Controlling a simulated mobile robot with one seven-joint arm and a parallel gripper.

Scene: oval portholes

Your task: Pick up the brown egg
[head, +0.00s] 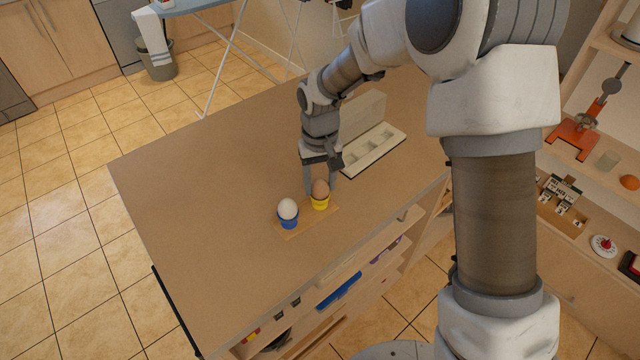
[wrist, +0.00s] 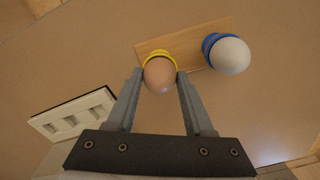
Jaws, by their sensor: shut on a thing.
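The brown egg (head: 320,187) stands upright in a yellow egg cup (head: 320,203) on a small wooden board (head: 291,234). My gripper (head: 321,192) reaches down over it. In the wrist view the fingers of my gripper (wrist: 160,84) are shut on the brown egg (wrist: 159,73), one on each side. The yellow cup's rim (wrist: 160,54) shows around the far side of the egg, so the egg is still in or right at the cup. A white egg (head: 288,208) sits in a blue egg cup (head: 288,222) just left of it; it also shows in the wrist view (wrist: 230,56).
A pale tray with square hollows (head: 374,152) lies behind my gripper, with a grey block (head: 362,115) beside it. The left part of the table (head: 200,190) is clear. Shelves with several small items stand at the right.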

